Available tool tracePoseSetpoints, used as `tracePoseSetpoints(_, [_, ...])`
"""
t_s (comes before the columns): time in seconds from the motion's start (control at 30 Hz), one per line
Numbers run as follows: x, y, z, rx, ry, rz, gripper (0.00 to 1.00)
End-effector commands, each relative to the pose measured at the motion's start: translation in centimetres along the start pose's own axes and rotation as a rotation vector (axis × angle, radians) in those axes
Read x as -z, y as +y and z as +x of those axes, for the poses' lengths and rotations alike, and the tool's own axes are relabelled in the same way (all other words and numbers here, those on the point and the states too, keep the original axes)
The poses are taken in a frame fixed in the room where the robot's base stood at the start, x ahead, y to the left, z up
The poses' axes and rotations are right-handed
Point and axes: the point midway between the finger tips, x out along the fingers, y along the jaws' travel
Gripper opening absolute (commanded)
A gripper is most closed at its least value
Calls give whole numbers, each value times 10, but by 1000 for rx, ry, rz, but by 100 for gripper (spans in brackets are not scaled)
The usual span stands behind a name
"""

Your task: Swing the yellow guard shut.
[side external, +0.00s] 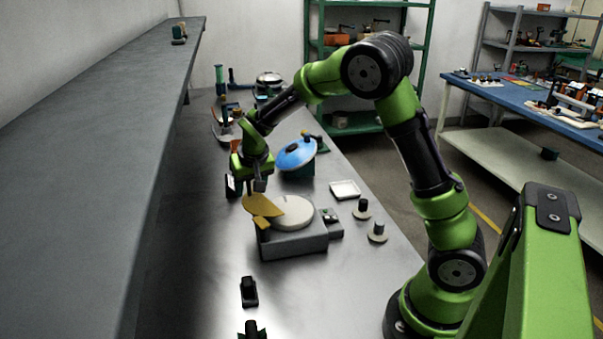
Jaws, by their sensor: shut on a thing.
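The yellow guard (261,206) is a flat plate at the left side of a grey machine (293,243). The machine has a round pale disc (291,211) on top, and the guard overlaps the disc's left edge. A small yellow block (262,223) sits at the machine's near left corner, by the guard. My gripper (258,187) points down at the far end of the guard. It is shut on the guard's far edge, though the fingertips are small and the exact contact is hard to see.
A blue round-topped device (295,153) stands just behind the machine. A white tray (345,189) and two small knobbed discs (362,209) (377,232) lie to the right. A black piece (249,291) lies in front. A raised grey shelf (110,130) runs along the left.

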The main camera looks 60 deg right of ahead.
Motion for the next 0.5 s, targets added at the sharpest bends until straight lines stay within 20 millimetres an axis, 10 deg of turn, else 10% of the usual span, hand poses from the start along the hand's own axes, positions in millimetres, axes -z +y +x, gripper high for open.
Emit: tracePoseSetpoints(0.5, [-12,40,-5,-137,-3,326,0])
